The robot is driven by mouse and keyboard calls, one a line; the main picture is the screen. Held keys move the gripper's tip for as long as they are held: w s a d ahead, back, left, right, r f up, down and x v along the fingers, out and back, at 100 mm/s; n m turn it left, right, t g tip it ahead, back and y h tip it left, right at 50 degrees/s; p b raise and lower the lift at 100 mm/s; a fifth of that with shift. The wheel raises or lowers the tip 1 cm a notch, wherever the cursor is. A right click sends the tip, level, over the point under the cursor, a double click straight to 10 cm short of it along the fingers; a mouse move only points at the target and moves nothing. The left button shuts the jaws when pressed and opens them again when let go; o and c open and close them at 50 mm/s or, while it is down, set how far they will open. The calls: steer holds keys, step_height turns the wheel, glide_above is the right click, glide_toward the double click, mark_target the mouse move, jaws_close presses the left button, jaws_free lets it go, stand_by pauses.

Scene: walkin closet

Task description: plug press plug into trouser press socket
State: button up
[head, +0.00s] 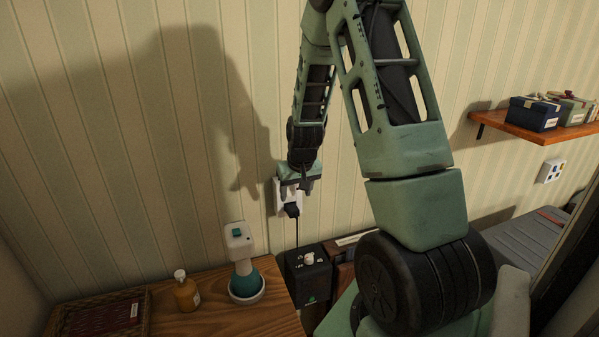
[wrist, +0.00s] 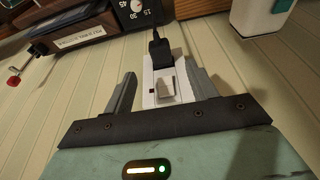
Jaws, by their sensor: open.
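A white wall socket (head: 280,197) is fixed to the striped wall behind my gripper. It also shows in the wrist view (wrist: 151,92), with a pale raised part in its middle. The black press plug (head: 292,210) is at the socket's lower part, its cord hanging down. In the wrist view the plug (wrist: 161,52) overlaps the socket plate's edge and looks against it; its pins are hidden, so how deep it sits I cannot tell. My gripper (head: 297,188) is open in front of the socket. Its two fingers (wrist: 160,74) flank the plate, with the plug just beyond their tips, not held.
A wooden top holds a white-and-teal device (head: 241,260), an amber bottle (head: 186,292) and a woven tray (head: 62,322). A shelf with boxes (head: 519,125) and another wall plate (head: 551,171) are at right.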

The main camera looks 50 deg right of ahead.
steer(key=b+v, duration=0.1)
steer(key=v, duration=0.8)
steer(key=shift+s+r+b, duration=0.15)
steer(key=shift+r+b, duration=0.15)
steer(key=shift+r, duration=0.05)
steer(key=s+a+f+n+y+b, duration=0.1)
steer(key=a+f+n+b, duration=0.15)
steer(key=a, duration=1.05)
steer(key=s+a+f+n+y+b, duration=0.15)
steer(key=a+n, duration=0.25)
steer(key=a, duration=1)
steer(key=s+a+f+n+g+b, duration=0.2)
steer(key=s+a+n, duration=0.5)
steer(key=s+a, duration=0.8)
steer(key=shift+s+f+n+g, duration=0.3)
steer(key=shift+s+n+g, duration=0.1)
steer(key=shift+s, duration=0.4)
